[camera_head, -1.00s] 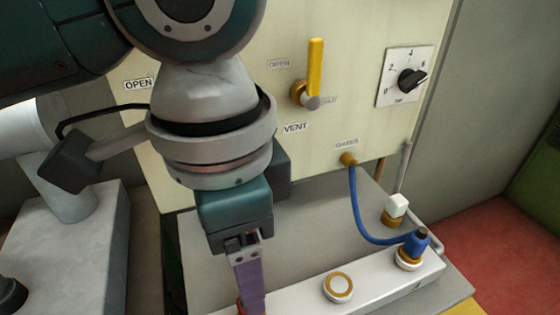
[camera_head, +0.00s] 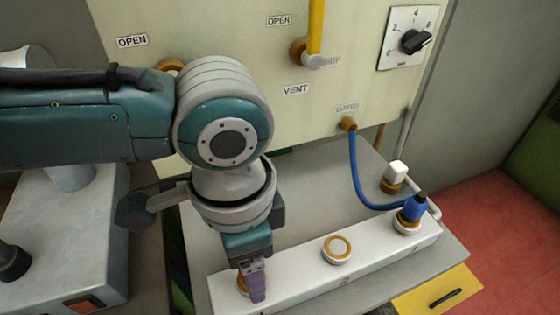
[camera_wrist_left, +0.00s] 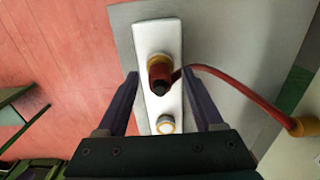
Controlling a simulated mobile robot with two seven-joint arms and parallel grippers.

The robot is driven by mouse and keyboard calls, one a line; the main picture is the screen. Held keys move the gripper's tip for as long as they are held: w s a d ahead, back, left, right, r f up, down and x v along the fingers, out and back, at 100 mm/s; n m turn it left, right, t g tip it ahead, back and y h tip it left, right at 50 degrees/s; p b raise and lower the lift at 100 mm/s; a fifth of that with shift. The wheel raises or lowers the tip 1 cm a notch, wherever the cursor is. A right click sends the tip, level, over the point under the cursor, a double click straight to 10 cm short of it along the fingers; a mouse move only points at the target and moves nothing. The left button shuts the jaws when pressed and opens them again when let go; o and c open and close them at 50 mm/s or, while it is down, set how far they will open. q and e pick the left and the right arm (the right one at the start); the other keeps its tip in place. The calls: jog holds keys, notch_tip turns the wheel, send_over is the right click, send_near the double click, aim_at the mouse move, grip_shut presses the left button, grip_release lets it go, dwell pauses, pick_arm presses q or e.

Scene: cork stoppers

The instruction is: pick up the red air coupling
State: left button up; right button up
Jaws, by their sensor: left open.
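The red air coupling (camera_wrist_left: 159,75) stands on a brass-ringed port at one end of the white bar (camera_wrist_left: 143,38) in the left wrist view. A red hose (camera_wrist_left: 237,82) runs from it to a brass fitting at the right. My left gripper (camera_wrist_left: 160,76) is open, with one purple finger on each side of the coupling in that view. Gaps show between fingers and coupling; the height difference is hard to tell. In the head view my left gripper (camera_head: 254,292) is at the bar's left end and hides most of the coupling. My right gripper is not in view.
A blue coupling (camera_head: 413,209) with a blue hose sits at the bar's right end. An empty ringed port (camera_head: 337,250) lies between. Behind stands the cream panel (camera_head: 230,35) with a yellow lever (camera_head: 316,28) and a dial (camera_head: 411,41). A white-capped fitting (camera_head: 395,174) stands behind the bar.

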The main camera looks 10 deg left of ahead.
pick_arm(q)
grip_shut()
dwell(0.4)
